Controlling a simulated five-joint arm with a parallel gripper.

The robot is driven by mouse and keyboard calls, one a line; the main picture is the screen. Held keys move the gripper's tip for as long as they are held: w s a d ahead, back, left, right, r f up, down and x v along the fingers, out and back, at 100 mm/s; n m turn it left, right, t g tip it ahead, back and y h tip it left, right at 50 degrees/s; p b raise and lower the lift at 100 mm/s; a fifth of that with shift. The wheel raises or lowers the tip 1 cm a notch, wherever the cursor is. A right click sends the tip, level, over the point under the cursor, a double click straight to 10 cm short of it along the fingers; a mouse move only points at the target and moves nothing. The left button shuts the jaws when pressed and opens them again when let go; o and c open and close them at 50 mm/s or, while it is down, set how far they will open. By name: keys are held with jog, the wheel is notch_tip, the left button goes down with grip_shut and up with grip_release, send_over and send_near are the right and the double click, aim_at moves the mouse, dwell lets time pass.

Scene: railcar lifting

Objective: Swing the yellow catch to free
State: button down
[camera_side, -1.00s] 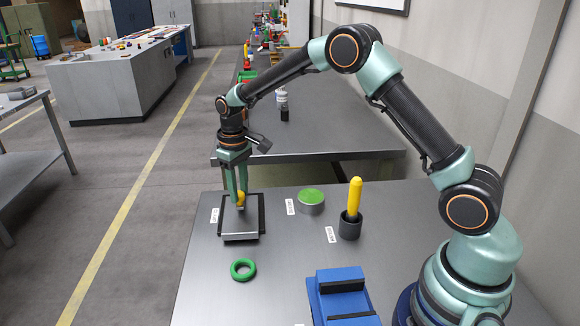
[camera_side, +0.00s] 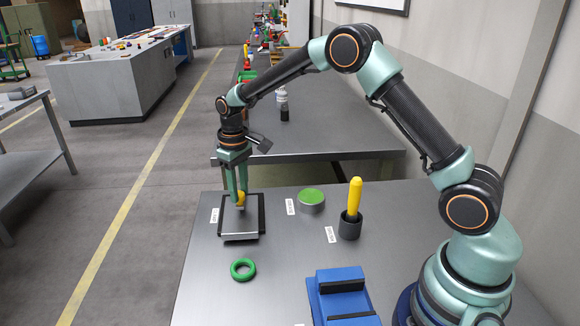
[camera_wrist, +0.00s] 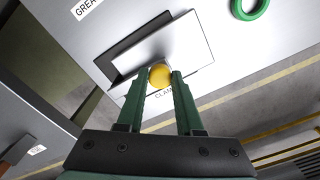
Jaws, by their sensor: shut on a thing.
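The yellow catch (camera_side: 241,198) stands on a grey plate with dark rails (camera_side: 240,225) near the table's far left edge. My gripper (camera_side: 241,203) points down over the plate, its fingers on either side of the catch. In the wrist view the catch's round yellow knob (camera_wrist: 159,75) sits between the two green fingertips of my gripper (camera_wrist: 160,84), which are shut on it. A raised metal plate (camera_wrist: 160,55) shows just past the knob. The lower part of the catch is hidden by the fingers and the knob.
A green ring (camera_side: 243,269) lies in front of the plate. A green-topped disc (camera_side: 311,199), a dark cup (camera_side: 350,226) holding a yellow-handled tool (camera_side: 355,196), and a blue block (camera_side: 342,293) stand to the right. The table's left edge is close to the plate.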

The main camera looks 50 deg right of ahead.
jog(key=shift+r, duration=0.1)
jog(key=shift+s+d+n, duration=0.5)
jog(key=shift+d+n, duration=0.15)
jog(key=shift+n, duration=0.55)
jog(key=d+n, duration=0.1)
jog(key=s+d+n, duration=0.1)
jog(key=shift+n, duration=0.3)
jog(key=w+d+n, duration=0.2)
jog(key=d+n, duration=0.7)
jog(key=n, duration=0.4)
jog(key=shift+w, duration=0.2)
jog(key=c, duration=0.5)
grip_release()
jog(key=shift+c, duration=0.2)
